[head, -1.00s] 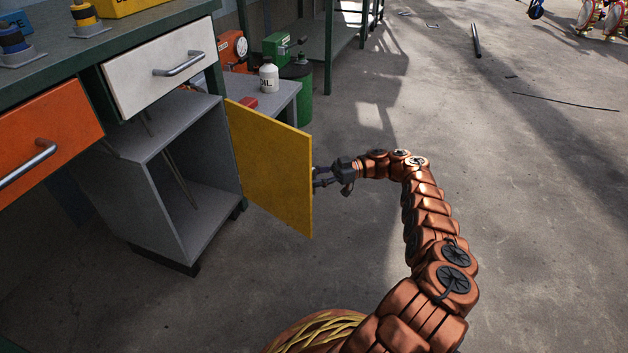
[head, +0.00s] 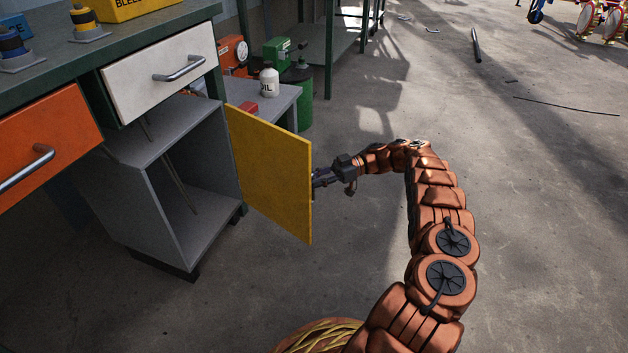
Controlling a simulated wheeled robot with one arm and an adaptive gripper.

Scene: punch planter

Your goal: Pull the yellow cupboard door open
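The yellow cupboard door (head: 270,172) stands wide open, swung out from the right side of the grey cupboard (head: 165,205) under the workbench. The cupboard's inside shows, with a shelf and thin rods in it. My gripper (head: 318,179) is at the door's free edge, on the far right side of the door. Its fingertips are hidden behind the door, and so is any handle there. I cannot tell whether the fingers are shut on anything or touching the door.
Behind the door stands a low grey table (head: 284,95) with an oil bottle (head: 269,79). The concrete floor to the right is mostly clear; a dark rod (head: 476,44) lies far off.

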